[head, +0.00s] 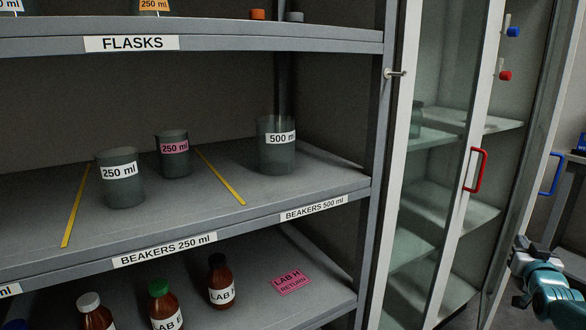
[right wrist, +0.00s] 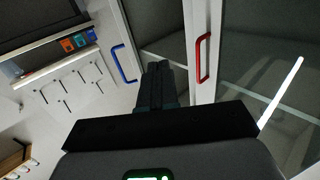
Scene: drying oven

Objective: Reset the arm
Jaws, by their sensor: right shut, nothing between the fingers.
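My right gripper (head: 528,248) is at the lower right of the head view, in front of the glass-doored cabinet and apart from it as far as I can tell. In the right wrist view its dark fingers (right wrist: 161,82) are closed together with nothing between them. They point toward the gap between a blue door handle (right wrist: 124,63) and a red door handle (right wrist: 203,58). My left gripper is not in view.
A grey shelf rack (head: 330,187) holds beakers, including a 500 ml beaker (head: 276,146), with brown bottles such as one labelled LAB H (head: 221,281) below. The glass cabinet (head: 415,160) stands right of it. A pink return label (head: 288,281) lies on the lower shelf.

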